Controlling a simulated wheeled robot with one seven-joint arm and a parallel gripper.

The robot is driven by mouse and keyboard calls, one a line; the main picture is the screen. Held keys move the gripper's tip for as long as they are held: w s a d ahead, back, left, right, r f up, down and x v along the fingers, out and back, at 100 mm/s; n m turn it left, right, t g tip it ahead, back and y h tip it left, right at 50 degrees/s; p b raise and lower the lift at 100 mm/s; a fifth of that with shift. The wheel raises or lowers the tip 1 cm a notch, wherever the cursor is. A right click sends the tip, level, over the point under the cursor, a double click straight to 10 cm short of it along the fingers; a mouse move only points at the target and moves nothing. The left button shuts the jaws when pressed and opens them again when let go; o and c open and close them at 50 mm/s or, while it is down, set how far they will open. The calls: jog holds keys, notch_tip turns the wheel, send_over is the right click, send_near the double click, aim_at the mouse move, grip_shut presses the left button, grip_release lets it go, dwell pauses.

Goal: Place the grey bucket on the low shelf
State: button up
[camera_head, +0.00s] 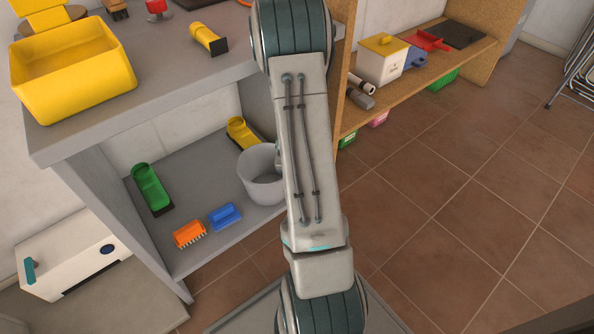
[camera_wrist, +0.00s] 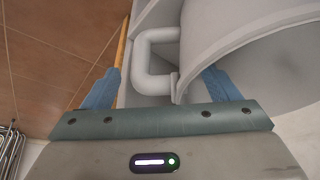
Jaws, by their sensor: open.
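The grey bucket (camera_head: 261,178) is at the right part of the low shelf (camera_head: 180,262) of the grey unit. It looks upright, and my arm partly covers its right side. In the wrist view the bucket (camera_wrist: 240,35) fills the upper right, with its handle (camera_wrist: 145,62) between the fingers. My gripper (camera_wrist: 161,78) is open, its two blue fingers apart around the handle. In the head view my arm hides the gripper.
A green scoop (camera_head: 151,187), an orange brush (camera_head: 189,234), a blue brush (camera_head: 225,216) and a yellow scoop (camera_head: 241,132) lie on the low shelf. A yellow bin (camera_head: 75,80) stands on the top above.

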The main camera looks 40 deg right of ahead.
jog(key=shift+r, duration=0.1)
jog(key=p+v, duration=0.6)
jog(key=v, duration=0.6)
jog(key=shift+r, duration=0.15)
